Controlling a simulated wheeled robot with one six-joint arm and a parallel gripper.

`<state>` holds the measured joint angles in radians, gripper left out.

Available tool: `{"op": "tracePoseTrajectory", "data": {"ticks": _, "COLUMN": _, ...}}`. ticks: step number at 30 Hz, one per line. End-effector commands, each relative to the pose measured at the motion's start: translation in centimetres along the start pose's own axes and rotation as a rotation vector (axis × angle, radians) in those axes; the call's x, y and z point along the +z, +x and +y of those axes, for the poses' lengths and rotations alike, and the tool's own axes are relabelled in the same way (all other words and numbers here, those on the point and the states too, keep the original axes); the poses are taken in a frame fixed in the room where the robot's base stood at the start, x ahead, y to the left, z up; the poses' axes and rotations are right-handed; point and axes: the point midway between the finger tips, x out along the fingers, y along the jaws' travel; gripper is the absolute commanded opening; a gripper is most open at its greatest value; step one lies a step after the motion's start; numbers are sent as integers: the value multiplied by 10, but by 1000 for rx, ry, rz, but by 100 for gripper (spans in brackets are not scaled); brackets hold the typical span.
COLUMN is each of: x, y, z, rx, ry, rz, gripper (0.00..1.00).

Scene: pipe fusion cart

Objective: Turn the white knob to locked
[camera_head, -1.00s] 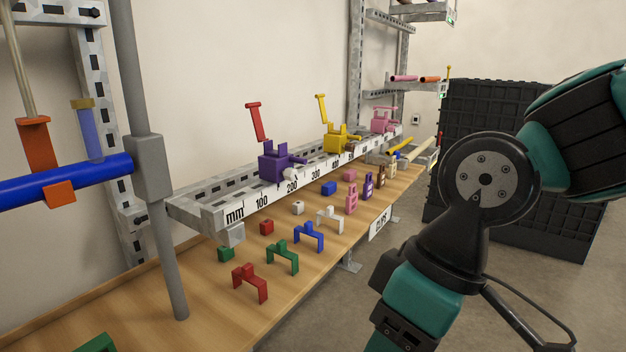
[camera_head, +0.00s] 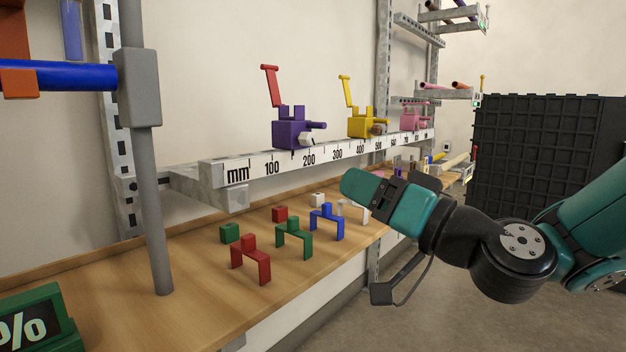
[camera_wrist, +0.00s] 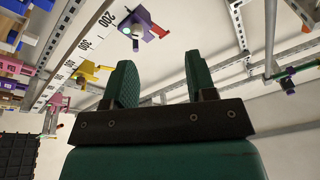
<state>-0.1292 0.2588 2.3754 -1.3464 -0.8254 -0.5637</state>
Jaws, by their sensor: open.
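The white knob (camera_head: 306,140) sits low on the front of the purple clamp (camera_head: 290,131), which is mounted on the millimetre rail (camera_head: 324,154). In the wrist view the purple clamp (camera_wrist: 141,14) is at the top, with a small pale part (camera_wrist: 127,29) that looks like the knob. My gripper (camera_wrist: 160,64) is open and empty, its two teal fingers apart. In the head view it is right of and below the knob, clear of it. A red handle (camera_head: 271,86) stands up from the purple clamp. The knob's markings are too small to read.
A yellow clamp (camera_head: 362,122) and a pink clamp (camera_head: 412,118) are farther along the rail. Red, green and blue brackets (camera_head: 326,222) and several small blocks stand on the wooden shelf (camera_head: 205,285) below. A grey post (camera_head: 149,200) rises at left.

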Motion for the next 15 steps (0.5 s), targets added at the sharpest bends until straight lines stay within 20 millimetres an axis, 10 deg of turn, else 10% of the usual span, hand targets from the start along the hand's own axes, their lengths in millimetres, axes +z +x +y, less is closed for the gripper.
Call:
{"op": "tracePoseTrajectory", "data": {"ticks": 4, "x": -6, "y": -4, "z": 34, "rx": 76, "ry": 32, "rz": 144, "gripper": 51}}
{"op": "tracePoseTrajectory", "data": {"ticks": 15, "x": -25, "y": 32, "z": 39, "rx": 96, "ry": 42, "rz": 179, "gripper": 51}}
